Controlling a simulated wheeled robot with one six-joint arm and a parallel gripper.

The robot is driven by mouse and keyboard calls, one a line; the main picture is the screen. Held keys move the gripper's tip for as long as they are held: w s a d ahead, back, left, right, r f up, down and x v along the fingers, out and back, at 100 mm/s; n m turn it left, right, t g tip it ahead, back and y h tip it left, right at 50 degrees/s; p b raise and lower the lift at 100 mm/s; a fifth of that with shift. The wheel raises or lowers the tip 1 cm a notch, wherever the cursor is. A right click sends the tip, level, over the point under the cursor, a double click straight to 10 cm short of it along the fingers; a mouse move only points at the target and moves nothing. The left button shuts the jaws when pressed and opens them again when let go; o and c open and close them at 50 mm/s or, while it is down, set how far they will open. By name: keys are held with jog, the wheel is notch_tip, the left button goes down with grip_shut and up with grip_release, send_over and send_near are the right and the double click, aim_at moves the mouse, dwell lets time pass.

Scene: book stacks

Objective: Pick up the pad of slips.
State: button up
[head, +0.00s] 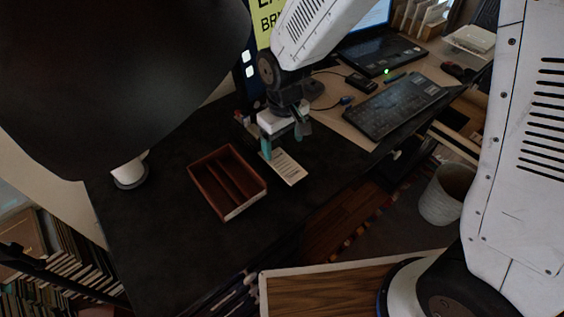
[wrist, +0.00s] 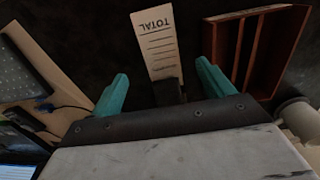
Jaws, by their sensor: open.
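The pad of slips (head: 288,168) is a narrow cream pad with printed lines, lying on the black desk just right of a brown tray. In the wrist view the pad (wrist: 155,45) shows the word TOTAL and ruled lines; its near end is hidden behind a dark part of my gripper. My gripper (head: 285,145) is over the near-back end of the pad, pointing down. In the wrist view my gripper (wrist: 163,88) has its two teal fingers wide apart, with the pad between and beyond them. Nothing is held. I cannot tell the exact height above the desk.
A brown wooden tray (head: 205,172) with long compartments sits left of the pad, close to the right finger in the wrist view. A keyboard (head: 395,105), laptop and small black box (head: 361,83) are at the back right. The black desk (head: 160,235) is clear in front.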

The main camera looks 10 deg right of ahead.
aim_at(284, 164)
notch_tip(284, 164, down, 6)
jog(key=shift+s+f, duration=0.15)
jog(key=c, duration=1.1)
